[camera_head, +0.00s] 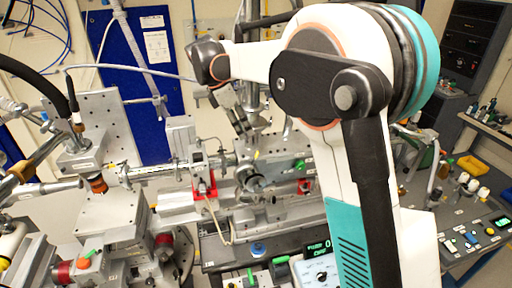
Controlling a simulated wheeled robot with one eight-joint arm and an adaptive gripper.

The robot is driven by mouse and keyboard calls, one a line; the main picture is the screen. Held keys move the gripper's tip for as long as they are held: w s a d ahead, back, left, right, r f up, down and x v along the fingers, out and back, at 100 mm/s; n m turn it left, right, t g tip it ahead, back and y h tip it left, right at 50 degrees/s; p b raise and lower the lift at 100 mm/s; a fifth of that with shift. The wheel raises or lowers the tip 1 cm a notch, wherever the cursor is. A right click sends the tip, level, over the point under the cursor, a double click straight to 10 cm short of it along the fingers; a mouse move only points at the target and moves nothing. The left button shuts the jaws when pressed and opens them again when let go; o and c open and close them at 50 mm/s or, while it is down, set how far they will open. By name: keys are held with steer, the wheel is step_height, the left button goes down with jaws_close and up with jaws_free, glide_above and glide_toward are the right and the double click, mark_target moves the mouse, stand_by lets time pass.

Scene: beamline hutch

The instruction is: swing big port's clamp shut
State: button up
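My gripper (241,125) points down near the middle of the camera_head view, at the end of my white and black arm. It is small and partly merges with the metal parts behind it, so I cannot tell whether its fingers are open. Below it is a round metal port fitting (256,183) on the beamline chamber. This may be the big port, but its clamp cannot be made out clearly. A green-tipped part (299,164) is to its right. My arm hides the area farther right.
Grey beamline stages (112,215) and pipes crowd the left. Red brackets (204,184) hold the middle section. A control box with a green display (319,249) stands in front. A bench with small parts and a yellow bin (473,166) is at right.

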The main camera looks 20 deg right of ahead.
mark_target(257, 152)
steer(key=p+x, duration=0.1)
steer(key=x, duration=1.1)
steer(key=shift+f, duration=0.25)
jaws_close()
